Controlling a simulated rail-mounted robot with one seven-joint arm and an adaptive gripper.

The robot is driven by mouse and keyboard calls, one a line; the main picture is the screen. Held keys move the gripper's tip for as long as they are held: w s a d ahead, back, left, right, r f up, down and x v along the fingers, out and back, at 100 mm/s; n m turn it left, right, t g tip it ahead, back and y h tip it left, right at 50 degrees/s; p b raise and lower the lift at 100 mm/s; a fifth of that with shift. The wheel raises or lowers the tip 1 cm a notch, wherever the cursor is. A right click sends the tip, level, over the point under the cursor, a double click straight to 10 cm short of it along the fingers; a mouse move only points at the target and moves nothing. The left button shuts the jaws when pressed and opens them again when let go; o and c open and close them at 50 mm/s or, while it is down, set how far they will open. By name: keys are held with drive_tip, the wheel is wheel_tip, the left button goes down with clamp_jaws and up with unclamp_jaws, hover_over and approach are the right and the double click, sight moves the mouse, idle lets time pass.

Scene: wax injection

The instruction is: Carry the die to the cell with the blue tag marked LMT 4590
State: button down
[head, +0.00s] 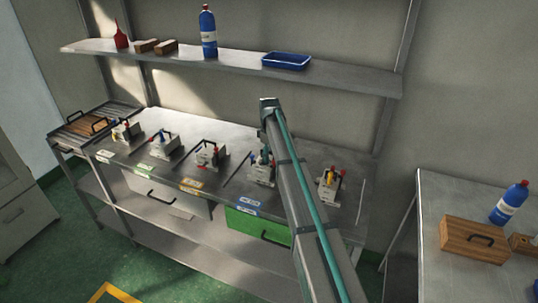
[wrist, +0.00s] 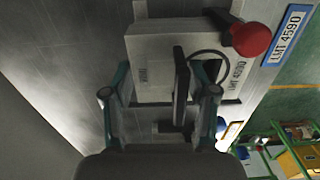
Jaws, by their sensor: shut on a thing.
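The die is a pale grey block (head: 260,174) with a black handle, at the fourth place along the workbench in the head view. In the wrist view the die (wrist: 155,45) fills the upper middle, with a red knob and a side label reading LMT 4590. My gripper (wrist: 165,88) is shut on the die's black handle (wrist: 180,75). In the head view my gripper (head: 264,156) is partly hidden by my arm. The blue tag LMT 4590 (wrist: 288,35) is on the bench edge beside the die; it also shows in the head view (head: 246,202). I cannot tell whether the die touches the bench.
Similar blocks with coloured knobs stand along the bench (head: 225,190) on both sides, the rightmost one (head: 329,187) close by. A side table (head: 435,200) with a wooden box (head: 474,240) stands right.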

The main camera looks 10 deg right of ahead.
drive_tip(key=shift+f, duration=0.45)
drive_tip(key=shift+c, duration=1.2)
unclamp_jaws()
drive_tip(key=shift+s, duration=0.1)
drive_tip(key=shift+f, duration=0.15)
wheel_tip(320, 180, up, 12)
